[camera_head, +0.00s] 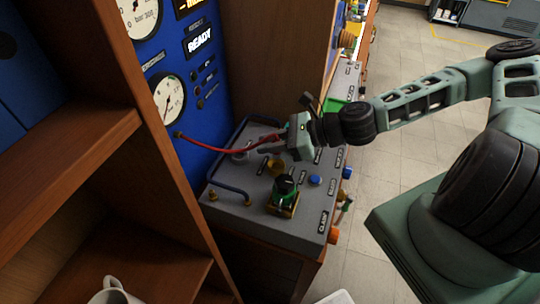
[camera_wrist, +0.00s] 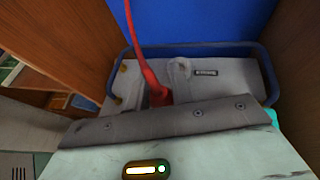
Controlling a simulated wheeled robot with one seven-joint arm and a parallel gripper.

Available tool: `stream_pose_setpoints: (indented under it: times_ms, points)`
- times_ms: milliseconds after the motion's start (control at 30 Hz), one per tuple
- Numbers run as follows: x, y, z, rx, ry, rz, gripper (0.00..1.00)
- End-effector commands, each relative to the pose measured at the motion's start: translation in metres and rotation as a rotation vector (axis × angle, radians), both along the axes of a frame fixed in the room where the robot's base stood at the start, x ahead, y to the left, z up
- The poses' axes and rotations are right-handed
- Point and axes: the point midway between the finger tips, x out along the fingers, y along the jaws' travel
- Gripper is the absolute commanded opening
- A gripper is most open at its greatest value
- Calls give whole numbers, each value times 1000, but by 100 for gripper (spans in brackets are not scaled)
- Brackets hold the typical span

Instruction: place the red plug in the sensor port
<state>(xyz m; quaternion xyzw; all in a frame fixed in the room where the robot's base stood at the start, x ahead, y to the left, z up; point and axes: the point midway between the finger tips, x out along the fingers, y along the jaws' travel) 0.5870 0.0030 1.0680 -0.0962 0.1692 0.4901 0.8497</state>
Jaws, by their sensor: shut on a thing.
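The red plug (camera_wrist: 160,97) shows in the wrist view just beyond the edge of my gripper, with its red hose rising from it. In the head view the red hose (camera_head: 228,151) runs from the blue panel to my gripper (camera_head: 281,138), which is shut on the plug above the back of the grey bench top. The plug itself is mostly hidden there. A grey fitting (camera_wrist: 180,69) stands beside the plug in the wrist view, next to a small dark label. I cannot read the label or tell whether this is the sensor port.
The grey bench top (camera_head: 255,215) carries a black knob with a green body (camera_head: 286,191), a blue button (camera_head: 315,180) and a brass fitting (camera_head: 275,166). A blue rail (camera_head: 230,188) edges its left side. A wooden shelf (camera_head: 85,135) stands close at left.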

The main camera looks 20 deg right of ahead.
Motion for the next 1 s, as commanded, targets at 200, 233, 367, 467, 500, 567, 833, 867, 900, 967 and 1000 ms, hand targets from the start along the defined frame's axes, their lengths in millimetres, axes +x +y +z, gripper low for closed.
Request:
stream_pose_setpoints:
  times_ms: [200, 233, 367, 467, 500, 567, 833, 867, 900, 967, 1000]
  points:
    - [0, 0, -24, 1, 2, -1, 0]
    - [0, 0, -28, 2, 3, -2, 0]
    - [0, 0, -43, 0, 0, -1, 0]
    - [0, 0, -47, 0, 0, -1, 0]
    - [0, 0, -48, -1, -1, -1, 0]
    - [0, 0, -48, -1, -1, -1, 0]
    - [0, -1, -51, 0, 0, -1, 34]
    - [0, -1, -51, -1, 0, -1, 42]
    - [0, -1, -51, -1, 0, -1, 44]
    - [0, -1, -51, -1, 0, -1, 44]
    - [0, -1, -51, -2, -1, -1, 44]
